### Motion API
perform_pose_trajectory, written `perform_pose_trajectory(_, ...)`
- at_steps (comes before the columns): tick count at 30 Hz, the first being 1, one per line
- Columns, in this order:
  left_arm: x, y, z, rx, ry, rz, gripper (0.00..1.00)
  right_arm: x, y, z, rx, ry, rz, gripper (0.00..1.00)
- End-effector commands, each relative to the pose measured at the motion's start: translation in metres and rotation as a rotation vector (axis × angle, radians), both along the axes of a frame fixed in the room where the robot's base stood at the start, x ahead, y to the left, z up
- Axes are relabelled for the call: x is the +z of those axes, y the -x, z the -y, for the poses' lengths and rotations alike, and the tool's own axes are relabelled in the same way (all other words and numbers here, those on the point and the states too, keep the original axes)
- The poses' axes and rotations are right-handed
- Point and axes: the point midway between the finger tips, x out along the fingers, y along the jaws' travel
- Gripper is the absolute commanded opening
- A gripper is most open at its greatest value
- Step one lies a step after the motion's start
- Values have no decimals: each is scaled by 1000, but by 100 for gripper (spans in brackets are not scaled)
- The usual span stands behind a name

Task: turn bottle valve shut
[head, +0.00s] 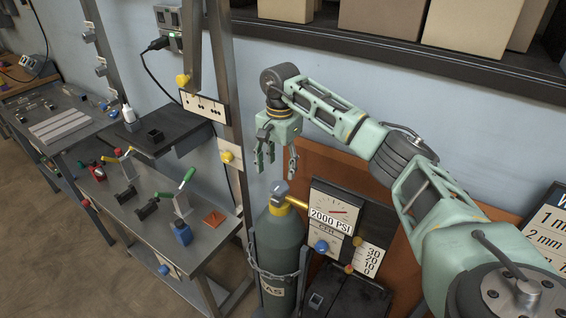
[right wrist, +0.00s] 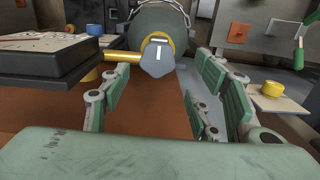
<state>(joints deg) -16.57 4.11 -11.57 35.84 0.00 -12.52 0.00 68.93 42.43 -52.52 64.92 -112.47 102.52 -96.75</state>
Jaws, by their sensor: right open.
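The gas bottle (head: 279,245) is a dark green cylinder standing upright, held by a chain. Its grey valve knob (head: 281,190) sits on top, with a yellow outlet pipe (head: 297,202) running right to the gauge. In the right wrist view the valve knob (right wrist: 157,55) is grey with a white mark on its face, ahead of the fingers and slightly left of centre. My right gripper (head: 276,170) is open and empty, pointing down just above the valve, apart from it. Its fingers also show in the right wrist view (right wrist: 165,105). My left gripper is not in view.
A gauge panel (head: 334,205) reading 2000 PSI stands right of the bottle, with a blue knob (head: 321,246) and a black box below. A grey post (head: 222,80) rises behind the bench. A shelf with boxes hangs above.

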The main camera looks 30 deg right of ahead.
Motion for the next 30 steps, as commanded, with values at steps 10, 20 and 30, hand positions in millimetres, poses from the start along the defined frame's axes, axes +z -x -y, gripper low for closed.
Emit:
perform_pose_trajectory(10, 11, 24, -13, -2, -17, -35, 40, -28, 3, 8, 16, 34, -9, 56)
perform_pose_trajectory(20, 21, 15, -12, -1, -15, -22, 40, -67, 2, 8, 14, 32, -4, 56)
perform_pose_trajectory(30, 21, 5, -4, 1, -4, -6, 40, -71, 2, 8, 14, 32, -3, 53)
